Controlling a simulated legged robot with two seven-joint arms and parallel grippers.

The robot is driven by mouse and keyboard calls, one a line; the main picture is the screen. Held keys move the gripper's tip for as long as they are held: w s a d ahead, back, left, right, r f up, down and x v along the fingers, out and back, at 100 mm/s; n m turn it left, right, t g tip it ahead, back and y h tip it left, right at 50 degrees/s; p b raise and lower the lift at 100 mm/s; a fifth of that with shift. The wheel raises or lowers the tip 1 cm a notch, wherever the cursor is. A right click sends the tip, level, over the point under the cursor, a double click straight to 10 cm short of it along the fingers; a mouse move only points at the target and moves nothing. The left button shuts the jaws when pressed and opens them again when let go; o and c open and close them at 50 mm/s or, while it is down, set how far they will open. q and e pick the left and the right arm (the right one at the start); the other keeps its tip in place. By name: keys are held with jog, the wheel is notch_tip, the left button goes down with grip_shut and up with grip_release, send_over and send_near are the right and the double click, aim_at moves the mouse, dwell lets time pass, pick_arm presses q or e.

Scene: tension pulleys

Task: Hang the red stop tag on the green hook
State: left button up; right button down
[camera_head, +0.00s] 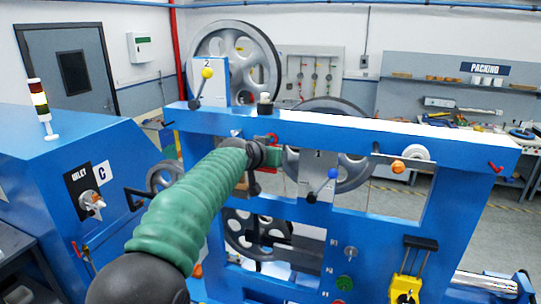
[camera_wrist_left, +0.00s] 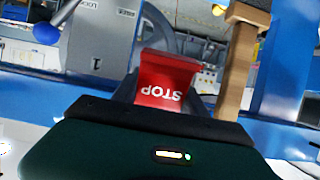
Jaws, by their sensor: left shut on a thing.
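The red stop tag (camera_wrist_left: 163,72) shows in the left wrist view with its white STOP lettering upside down. My left gripper (camera_wrist_left: 160,98) is shut on it, and the dark jaws hide its near part. In the head view my left gripper (camera_head: 264,157) is in front of the blue frame, below its top beam and left of the grey lever block. Only small red patches show around the gripper there, and the tag is mostly hidden. I cannot make out a green hook in either view. My right gripper is not in view.
The blue frame (camera_head: 450,147) spans the middle and right. A blue-knobbed lever (camera_head: 332,173) stands just right of my gripper. A red hook (camera_head: 495,168) is on the frame's right end. A blue cabinet (camera_head: 60,150) stands left. In the wrist view, a wooden bar (camera_wrist_left: 237,65) is right of the tag.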

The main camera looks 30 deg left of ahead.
pick_arm(q)
jog(key=shift+d, duration=0.2)
jog(key=shift+a+f, duration=0.1)
jog(key=shift+a, duration=0.15)
jog(key=o, duration=1.4)
jog(key=shift+w, duration=0.1)
